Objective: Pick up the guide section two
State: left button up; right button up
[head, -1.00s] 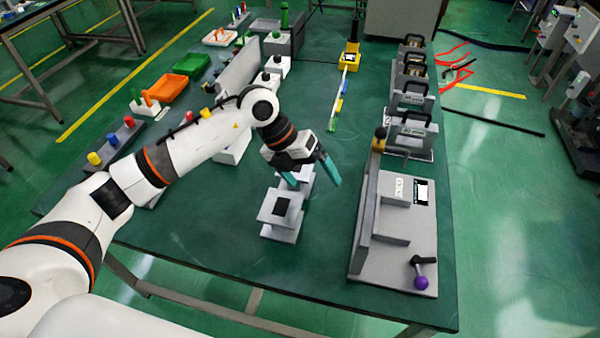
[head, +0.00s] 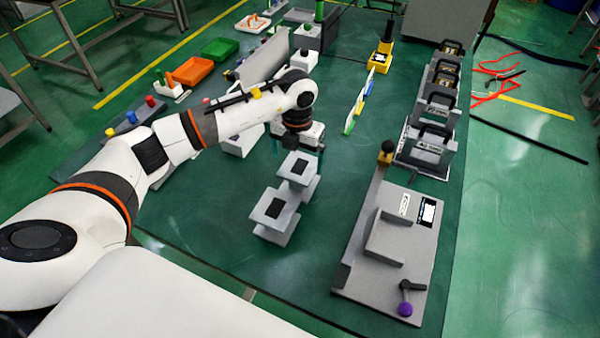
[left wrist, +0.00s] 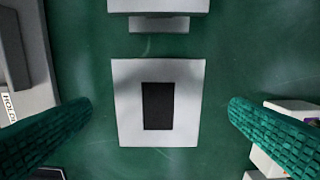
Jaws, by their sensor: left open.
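Two light grey spool-shaped blocks with a black rectangle on top stand upright on the green table. The nearer block (head: 275,209) and the farther block (head: 299,168) stand close together. No readable mark tells me which is guide section two. My left gripper (head: 299,154) is open and empty above the farther block, pointing down. In the left wrist view the farther block (left wrist: 180,88) lies between the two spread teal fingers, apart from both. The nearer block (left wrist: 158,7) is cut off at the top edge there. My right gripper is out of view.
A grey fixture (head: 385,270) with a purple-knobbed lever stands on the right. Black-handled grey units (head: 425,145) are behind it. Bare table lies between the blocks and the fixture.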

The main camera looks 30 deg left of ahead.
aim_at(300, 166)
pick_arm(q)
jog(key=shift+w+d+f, duration=0.1)
jog(key=shift+d+f, duration=0.05)
jog(key=shift+f, duration=0.3)
jog(key=shift+w+d+f, duration=0.1)
jog(key=shift+f, duration=0.15)
jog(key=f, duration=0.1)
jog(key=f+p, duration=0.1)
jog(key=f, duration=0.2)
jog(key=shift+w+f+p, duration=0.2)
jog(key=shift+w+p, duration=0.05)
jog(key=shift+p, duration=0.1)
jog(key=shift+f, duration=0.3)
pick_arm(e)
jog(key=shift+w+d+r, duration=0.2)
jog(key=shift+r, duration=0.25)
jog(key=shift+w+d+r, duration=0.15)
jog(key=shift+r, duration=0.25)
pick_arm(q)
jog(key=shift+c, duration=0.6)
jog(key=shift+w+a+r, duration=0.1)
jog(key=shift+a, duration=0.1)
jog(key=c, duration=1.2)
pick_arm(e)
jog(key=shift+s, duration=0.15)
